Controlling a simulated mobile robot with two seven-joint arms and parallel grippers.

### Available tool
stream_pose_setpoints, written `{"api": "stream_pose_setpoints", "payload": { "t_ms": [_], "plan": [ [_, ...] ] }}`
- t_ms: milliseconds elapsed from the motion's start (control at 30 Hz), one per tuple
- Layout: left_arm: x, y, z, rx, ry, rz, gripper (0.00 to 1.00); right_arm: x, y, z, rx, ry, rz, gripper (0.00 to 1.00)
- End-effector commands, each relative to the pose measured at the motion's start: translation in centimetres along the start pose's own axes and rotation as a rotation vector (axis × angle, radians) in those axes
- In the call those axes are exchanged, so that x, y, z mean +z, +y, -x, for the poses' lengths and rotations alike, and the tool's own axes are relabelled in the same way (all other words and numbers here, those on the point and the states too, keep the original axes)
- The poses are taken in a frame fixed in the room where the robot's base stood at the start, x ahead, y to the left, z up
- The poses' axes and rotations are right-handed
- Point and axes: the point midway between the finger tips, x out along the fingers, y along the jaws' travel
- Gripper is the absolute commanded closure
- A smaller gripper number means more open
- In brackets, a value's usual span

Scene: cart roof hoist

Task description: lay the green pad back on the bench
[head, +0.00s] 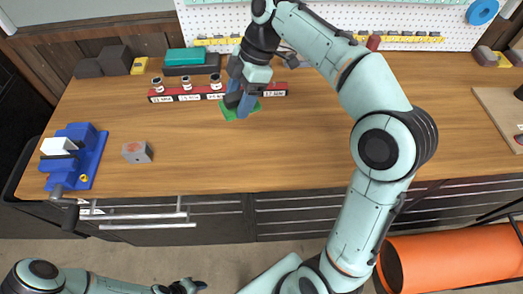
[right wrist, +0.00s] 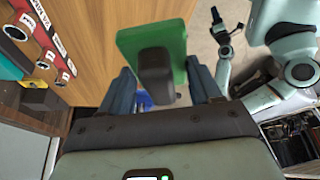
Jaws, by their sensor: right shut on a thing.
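The green pad (head: 228,114) shows in the head view over the back middle of the wooden bench (head: 300,150), partly hidden by my right gripper (head: 243,103). In the right wrist view the green pad (right wrist: 178,38) has a dark block-shaped grip (right wrist: 155,72) on it. The blue fingers of my right gripper (right wrist: 163,90) stand on both sides of this grip, shut on it. I cannot tell how far the pad is from the bench top. My left gripper (head: 188,287) is low at the bottom of the head view, away from the bench, its jaw opening unclear.
A red rail with several labelled holders (head: 188,94) runs just behind the pad. A blue fixture (head: 80,155) and a grey block (head: 138,152) stand on the left of the bench. An orange cylinder (head: 455,260) lies at lower right.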

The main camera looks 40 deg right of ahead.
Motion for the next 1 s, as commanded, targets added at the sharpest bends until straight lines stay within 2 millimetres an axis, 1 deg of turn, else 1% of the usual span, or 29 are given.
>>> {"api": "stream_pose_setpoints", "payload": {
  "t_ms": [167, 267, 367, 500, 700, 800, 1000],
  "plan": [
    [0.1, -0.1, -0.1, -0.001, -0.001, 0.001, 0.57, 0.1, 0.0, -0.1, -0.004, 0.002, 0.007, 0.66],
    [0.4, -0.4, -0.6, -0.002, -0.005, 0.002, 0.57, 0.7, -0.1, -1.3, -0.006, 0.002, 0.007, 0.66],
    [1.0, -0.9, -1.4, -0.005, -0.013, 0.005, 0.57, 1.7, -0.2, -3.6, -0.01, 0.001, 0.006, 0.66],
    [1.7, -1.4, -2.3, -0.008, -0.021, 0.008, 0.57, 3.2, -0.2, -7.2, -0.01, 0.001, 0.005, 0.66],
    [2.2, -1.9, -3.2, -0.01, -0.028, 0.011, 0.57, 5.1, -0.1, -11.8, -0.009, 0.002, 0.007, 0.66],
    [2.3, -2.0, -3.4, -0.011, -0.03, 0.011, 0.57, 5.8, -0.1, -13.3, -0.005, 0.002, 0.007, 0.66],
    [2.4, -2.1, -3.5, -0.011, -0.031, 0.011, 0.57, 6.4, 0.0, -14.8, -0.004, 0.002, 0.009, 0.66]
  ]
}}
